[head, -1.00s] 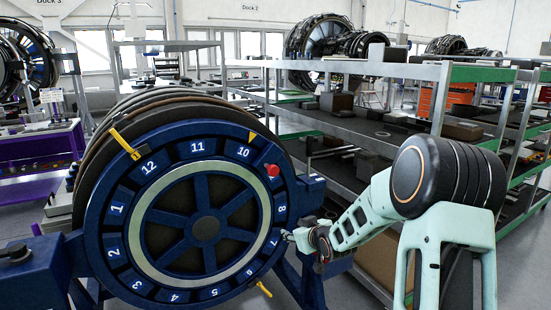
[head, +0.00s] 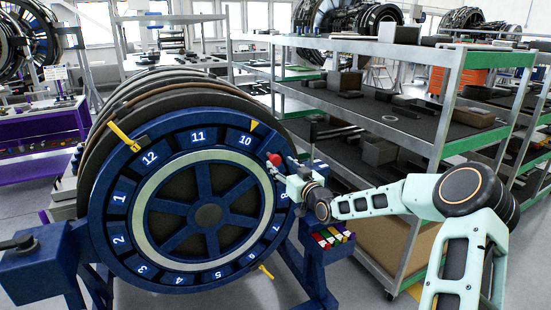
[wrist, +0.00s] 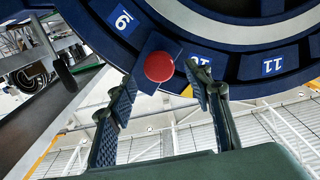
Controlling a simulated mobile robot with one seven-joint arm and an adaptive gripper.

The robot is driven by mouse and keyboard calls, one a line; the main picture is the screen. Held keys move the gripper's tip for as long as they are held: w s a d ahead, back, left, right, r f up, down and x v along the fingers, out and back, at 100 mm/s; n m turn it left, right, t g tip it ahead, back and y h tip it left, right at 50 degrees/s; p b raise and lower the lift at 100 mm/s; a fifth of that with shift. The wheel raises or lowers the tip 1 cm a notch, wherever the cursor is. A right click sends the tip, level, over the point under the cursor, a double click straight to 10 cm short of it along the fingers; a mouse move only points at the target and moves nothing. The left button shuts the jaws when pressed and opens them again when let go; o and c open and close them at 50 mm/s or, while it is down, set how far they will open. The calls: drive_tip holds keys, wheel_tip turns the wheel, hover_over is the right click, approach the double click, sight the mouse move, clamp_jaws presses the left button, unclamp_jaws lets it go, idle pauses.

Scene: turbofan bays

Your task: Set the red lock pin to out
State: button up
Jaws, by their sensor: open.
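The red lock pin (head: 274,159) is a round red knob on the rim of the blue numbered wheel (head: 205,145), at its upper right near the number 10 and the yellow pointer (head: 254,125). In the wrist view the red knob (wrist: 159,67) shows on a dark blue block, between and just beyond my two fingertips. My gripper (wrist: 164,88) is open, one finger on each side of the knob's line, and appears apart from it. In the head view my gripper (head: 281,168) is beside the knob on its right, partly hiding the wheel's rim.
A yellow clip (head: 124,136) sits at the wheel's upper left, and another yellow handle (head: 266,271) at its lower right. A bin of coloured items (head: 330,236) is below my wrist. A metal shelf rack (head: 400,120) stands behind my arm on the right.

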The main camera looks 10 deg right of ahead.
sight(277, 161)
drive_tip(key=shift+p+x, duration=0.4)
drive_tip(key=shift+x, duration=2.05)
clamp_jaws()
